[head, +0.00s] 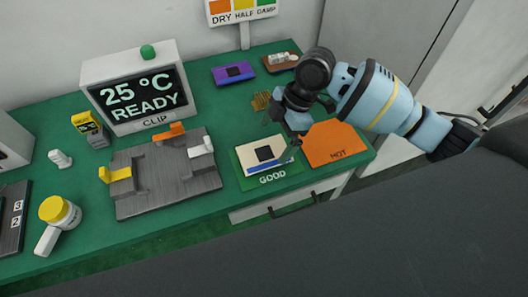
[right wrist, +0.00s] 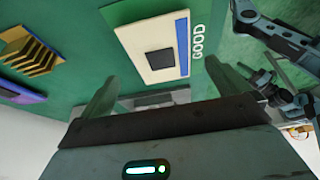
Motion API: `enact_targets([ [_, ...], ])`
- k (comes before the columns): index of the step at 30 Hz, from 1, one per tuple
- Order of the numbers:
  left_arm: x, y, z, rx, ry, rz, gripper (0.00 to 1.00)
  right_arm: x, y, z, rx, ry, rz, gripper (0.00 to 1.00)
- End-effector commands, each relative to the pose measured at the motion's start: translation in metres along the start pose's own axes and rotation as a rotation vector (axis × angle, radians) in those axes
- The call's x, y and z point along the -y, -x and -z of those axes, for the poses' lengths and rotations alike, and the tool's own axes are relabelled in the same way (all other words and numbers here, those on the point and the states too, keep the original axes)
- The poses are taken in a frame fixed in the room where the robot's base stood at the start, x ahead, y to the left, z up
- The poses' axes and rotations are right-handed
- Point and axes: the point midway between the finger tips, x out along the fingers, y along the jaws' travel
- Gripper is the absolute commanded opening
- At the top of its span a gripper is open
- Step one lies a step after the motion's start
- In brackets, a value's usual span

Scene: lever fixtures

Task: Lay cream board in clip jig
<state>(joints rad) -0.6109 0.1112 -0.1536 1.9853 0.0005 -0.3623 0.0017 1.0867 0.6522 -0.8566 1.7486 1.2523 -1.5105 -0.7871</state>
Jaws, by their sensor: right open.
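The cream board (head: 262,153), with a dark square chip and a blue strip along one edge, lies flat on the green GOOD mat (head: 292,178). The cream board also shows in the right wrist view (right wrist: 135,40). My right gripper (head: 289,154) is open and empty, low over the right side of the board. In the right wrist view its two fingers stand apart, with the board beyond them. The dark grey clip jig (head: 168,184) lies left of the mat with yellow, orange and white levers around its empty bed.
An orange HOT mat (head: 338,150) lies right of the GOOD mat. A display reading 25 °C READY (head: 138,92) stands behind the jig. A purple board (head: 232,74) and gold finned block (head: 260,101) lie at the back.

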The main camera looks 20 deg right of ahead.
Motion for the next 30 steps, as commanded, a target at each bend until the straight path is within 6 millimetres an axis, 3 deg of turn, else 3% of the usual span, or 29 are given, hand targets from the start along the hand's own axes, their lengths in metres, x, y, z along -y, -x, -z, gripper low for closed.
enact_targets([
  [7, 0.001, -0.001, 0.009, -0.018, -0.001, 0.001, 0.36, 0.001, -0.008, 0.001, -0.001, 0.000, 0.000, 1.00],
  [17, 0.001, -0.001, 0.011, -0.022, -0.002, 0.001, 0.36, 0.003, -0.049, 0.001, 0.000, -0.001, -0.001, 1.00],
  [24, 0.001, -0.001, 0.010, -0.021, -0.002, 0.001, 0.36, 0.002, -0.052, 0.001, 0.001, 0.000, -0.003, 1.00],
  [30, 0.001, -0.001, 0.009, -0.018, -0.002, 0.001, 0.36, 0.002, -0.051, 0.001, 0.001, 0.000, -0.003, 0.75],
])
